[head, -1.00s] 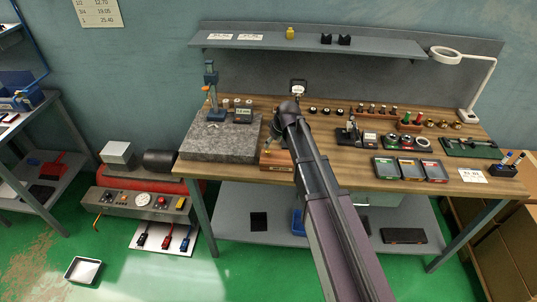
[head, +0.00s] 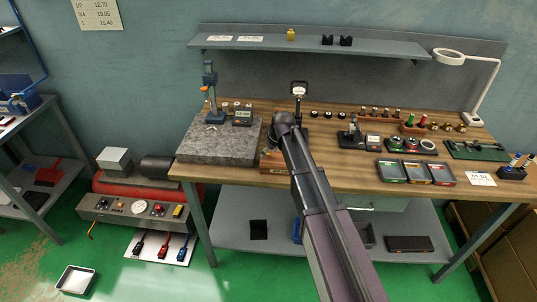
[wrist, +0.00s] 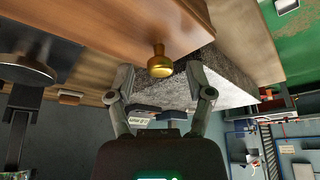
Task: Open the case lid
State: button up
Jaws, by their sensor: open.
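The case (head: 273,167) is a small wooden box on the workbench, just right of the granite block, partly covered by my arm in the head view. In the wrist view a wooden face (wrist: 175,22), apparently the case, carries a round brass knob (wrist: 159,65). My gripper (wrist: 160,74) is open, with one fingertip to each side of the knob in the picture. I cannot tell whether either finger touches it. In the head view my arm hides most of the gripper. The lid looks closed, but its seam is not clear.
The granite block (head: 217,141) with a blue height gauge (head: 210,95) stands close on the left. A small dial stand (head: 299,92) is behind my arm. Gauges (head: 353,136) and small trays (head: 416,172) fill the right. A shelf (head: 385,47) hangs above.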

grip_shut()
jog(key=shift+a, duration=0.1)
jog(key=shift+s, duration=0.1)
dwell(0.3)
